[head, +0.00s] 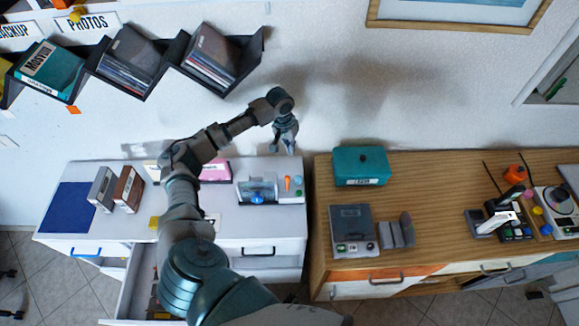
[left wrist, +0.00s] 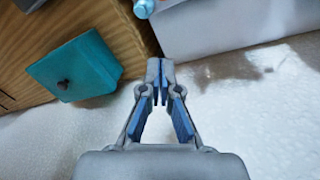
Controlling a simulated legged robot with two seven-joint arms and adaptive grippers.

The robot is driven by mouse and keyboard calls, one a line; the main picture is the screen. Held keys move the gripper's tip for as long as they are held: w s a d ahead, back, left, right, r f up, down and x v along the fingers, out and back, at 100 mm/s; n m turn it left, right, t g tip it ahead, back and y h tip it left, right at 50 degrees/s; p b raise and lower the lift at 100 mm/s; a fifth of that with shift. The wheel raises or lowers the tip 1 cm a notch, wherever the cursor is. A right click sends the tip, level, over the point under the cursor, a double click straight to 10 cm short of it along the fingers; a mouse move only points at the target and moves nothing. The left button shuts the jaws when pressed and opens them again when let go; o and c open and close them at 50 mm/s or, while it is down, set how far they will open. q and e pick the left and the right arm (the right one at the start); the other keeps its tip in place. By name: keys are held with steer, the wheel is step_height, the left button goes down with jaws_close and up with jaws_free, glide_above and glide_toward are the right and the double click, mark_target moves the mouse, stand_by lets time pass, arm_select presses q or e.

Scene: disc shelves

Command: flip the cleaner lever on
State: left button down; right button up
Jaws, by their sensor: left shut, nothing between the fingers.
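A small pale device (head: 270,190), which looks like the cleaner, stands at the right end of the white cabinet top. It has a clear front part, a blue knob and an upright orange lever (head: 288,183). My left gripper (head: 285,148) is above and behind this device, apart from it, near the wall. In the left wrist view its fingertips (left wrist: 160,66) are together with nothing between them. A pale blue round part (left wrist: 143,8) shows at that view's top edge; the orange lever is not visible there. My right gripper is not in view.
A teal box (head: 361,166) stands on the wooden cabinet top (head: 430,182) to the right and shows in the left wrist view (left wrist: 75,68). A grey player (head: 352,230) stands before it. A narrow gap separates the cabinets. Zigzag disc shelves (head: 165,82) hang upper left.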

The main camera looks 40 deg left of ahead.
mark_target(287, 182)
arm_select(q)
steer(key=s+f, duration=0.1)
steer(key=f, duration=0.2)
steer(key=d+f+p, duration=0.1)
steer(key=f, duration=0.1)
steer(key=s+f+p, duration=0.1)
steer(key=f, duration=0.2)
steer(key=shift+s+d+f, duration=0.3)
steer(key=shift+d+f, duration=0.05)
steer(key=shift+s+d, duration=0.1)
steer(key=shift+s, duration=0.15)
steer(key=shift+w, duration=0.1)
steer(key=shift+w, duration=0.1)
